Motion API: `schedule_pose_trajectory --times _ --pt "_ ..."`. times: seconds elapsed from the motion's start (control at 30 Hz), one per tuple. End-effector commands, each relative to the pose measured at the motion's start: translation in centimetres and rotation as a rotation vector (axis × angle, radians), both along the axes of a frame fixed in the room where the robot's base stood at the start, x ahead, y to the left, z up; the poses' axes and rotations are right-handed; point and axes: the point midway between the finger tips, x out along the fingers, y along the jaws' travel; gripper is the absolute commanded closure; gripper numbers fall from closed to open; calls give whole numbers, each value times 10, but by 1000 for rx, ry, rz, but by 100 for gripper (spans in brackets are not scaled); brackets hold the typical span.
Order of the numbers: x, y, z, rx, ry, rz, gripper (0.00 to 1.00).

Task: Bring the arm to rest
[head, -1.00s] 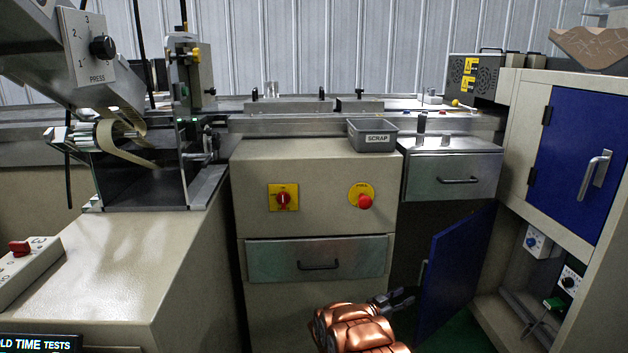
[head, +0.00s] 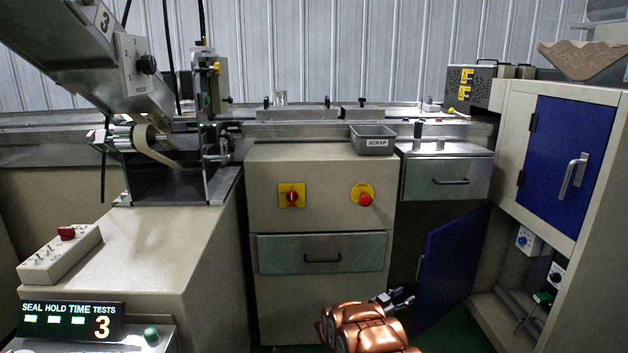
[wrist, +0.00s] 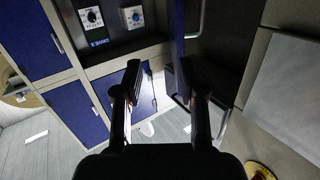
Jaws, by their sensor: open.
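My gripper (head: 400,300) shows at the bottom of the head view, at the end of my copper-coloured arm, left of the open blue lower door. In the wrist view its two fingers (wrist: 165,95) stand apart with nothing between them. The gripper is open and empty. It is in the space in front of the drawer cabinet and appears to touch nothing.
An open blue door (head: 452,265) hangs just right of my gripper. The beige cabinet (head: 318,205) with a drawer is behind it. A grey scrap bin (head: 373,140) sits on top. A panel with a lit display (head: 70,320) is at lower left.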

Motion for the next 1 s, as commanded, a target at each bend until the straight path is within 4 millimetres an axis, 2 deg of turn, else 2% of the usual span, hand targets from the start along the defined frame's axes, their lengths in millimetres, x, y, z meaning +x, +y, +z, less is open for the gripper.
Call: schedule_pose_trajectory --times 0.03,0.17,0.27,0.37,0.6,0.83,1.0 --pt "4 2 10 14 0 16 60" --pt "13 10 28 49 6 67 60" --pt "22 19 49 88 9 120 60" --pt "32 32 74 136 16 190 60" --pt "46 75 151 266 61 396 60" --pt "35 116 219 377 137 581 60" --pt "11 145 265 447 216 707 60"
